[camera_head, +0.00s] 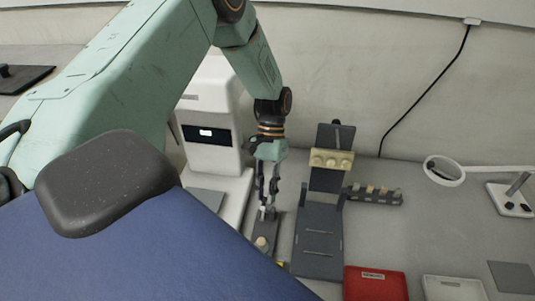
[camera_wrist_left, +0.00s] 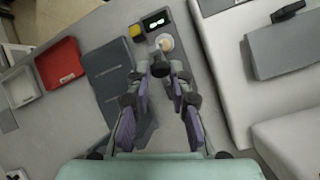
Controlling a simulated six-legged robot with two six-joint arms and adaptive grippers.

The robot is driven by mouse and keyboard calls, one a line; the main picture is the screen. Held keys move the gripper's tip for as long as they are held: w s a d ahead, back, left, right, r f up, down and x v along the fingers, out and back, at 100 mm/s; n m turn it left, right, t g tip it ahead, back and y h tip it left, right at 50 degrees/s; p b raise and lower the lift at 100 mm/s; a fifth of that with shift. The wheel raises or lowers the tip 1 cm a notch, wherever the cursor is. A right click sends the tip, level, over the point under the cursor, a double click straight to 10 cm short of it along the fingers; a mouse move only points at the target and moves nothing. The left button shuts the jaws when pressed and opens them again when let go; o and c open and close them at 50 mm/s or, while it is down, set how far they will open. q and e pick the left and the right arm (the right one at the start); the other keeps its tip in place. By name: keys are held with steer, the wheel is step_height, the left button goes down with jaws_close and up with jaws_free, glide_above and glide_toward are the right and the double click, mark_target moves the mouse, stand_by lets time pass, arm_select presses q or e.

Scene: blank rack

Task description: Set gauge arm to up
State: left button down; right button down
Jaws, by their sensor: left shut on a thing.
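My left gripper (camera_head: 267,206) reaches down over a small dark gauge stand (camera_head: 263,228) in the head view. In the left wrist view the gripper (camera_wrist_left: 161,72) is shut on a dark upright piece that looks like the gauge arm (camera_wrist_left: 160,63); the fingers partly hide it. A cream round part (camera_wrist_left: 164,42) lies just beyond the fingertips, and it also shows in the head view (camera_head: 261,243). Beyond it are a small lit display (camera_wrist_left: 157,21) and a yellow block (camera_wrist_left: 135,32). The arm's exact tilt is hard to tell. My right gripper is not in view.
A white machine (camera_head: 209,120) stands left of the gripper. A dark rack (camera_head: 320,230) with cream blocks (camera_head: 331,160) and a side shelf of several pegs (camera_head: 374,194) stands right. A red tray (camera_head: 375,284), white tray (camera_head: 453,289) and magnifier (camera_head: 444,170) lie farther right.

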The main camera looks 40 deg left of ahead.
arm_select(q)
steer(key=shift+w+a+f+b, duration=0.1)
steer(key=shift+w+a+b, duration=0.45)
steer(key=shift+w, duration=0.4)
steer(key=shift+w+a+f+b, duration=0.1)
steer(key=shift+w+a+b, duration=0.2)
steer(key=shift+w+a, duration=0.5)
steer(key=shift+w+d, duration=0.1)
steer(key=shift+w, duration=0.1)
steer(key=c, duration=1.5)
jaws_free()
steer(key=o, duration=0.3)
steer(key=shift+w+a+f, duration=0.1)
steer(key=shift+a+f, duration=0.05)
steer(key=shift+a, duration=0.1)
steer(key=v, duration=1.2)
